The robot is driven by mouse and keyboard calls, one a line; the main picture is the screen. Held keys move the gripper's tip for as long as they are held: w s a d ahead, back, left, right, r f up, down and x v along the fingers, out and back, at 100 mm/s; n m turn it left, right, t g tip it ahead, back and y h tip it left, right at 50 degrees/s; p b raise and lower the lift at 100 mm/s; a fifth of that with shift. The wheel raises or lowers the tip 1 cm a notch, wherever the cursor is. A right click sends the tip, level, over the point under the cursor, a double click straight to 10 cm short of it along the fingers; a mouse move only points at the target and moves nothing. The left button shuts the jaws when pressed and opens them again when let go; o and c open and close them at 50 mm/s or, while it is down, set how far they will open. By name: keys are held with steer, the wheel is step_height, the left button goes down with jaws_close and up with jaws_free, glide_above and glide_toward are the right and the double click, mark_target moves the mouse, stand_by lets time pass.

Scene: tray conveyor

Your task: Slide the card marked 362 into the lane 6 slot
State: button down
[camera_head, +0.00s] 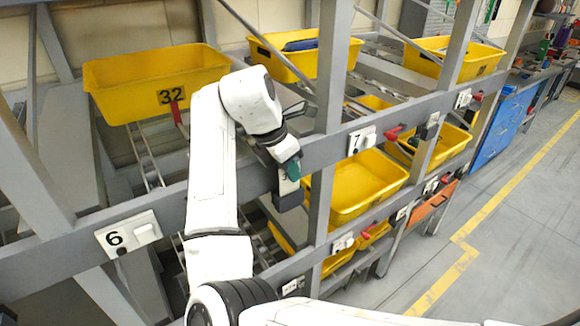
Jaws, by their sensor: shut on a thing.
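My gripper (289,176) is at the end of my white arm, in front of the grey rack beam between the lane 6 and lane 7 signs. It is shut on a small card (287,186), pale with a green part. A "3" seems to show on it; the rest of the marking is too small or hidden to read. The lane 6 sign (114,239) is a white plate on the beam at the lower left. A pale block (146,233) sits on its right side; the slot opening cannot be made out. My gripper and the card are well to the right of it.
A yellow tray marked 32 (150,68) sits on the upper left rack. The lane 7 sign (355,144) and a red lever (394,134) are on the beam to the right. More yellow trays (352,205) fill lower lanes. Grey posts stand close around my arm. Floor is clear at right.

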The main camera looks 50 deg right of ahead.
steer(key=shift+f, duration=1.05)
steer(key=shift+r, duration=1.95)
steer(key=shift+f, duration=1.95)
stand_by(0.5)
steer(key=c, duration=1.1)
jaws_free()
steer(key=shift+f, duration=0.1)
steer(key=shift+c, duration=0.2)
steer(key=v, duration=1.1)
steer(key=shift+c, duration=0.4)
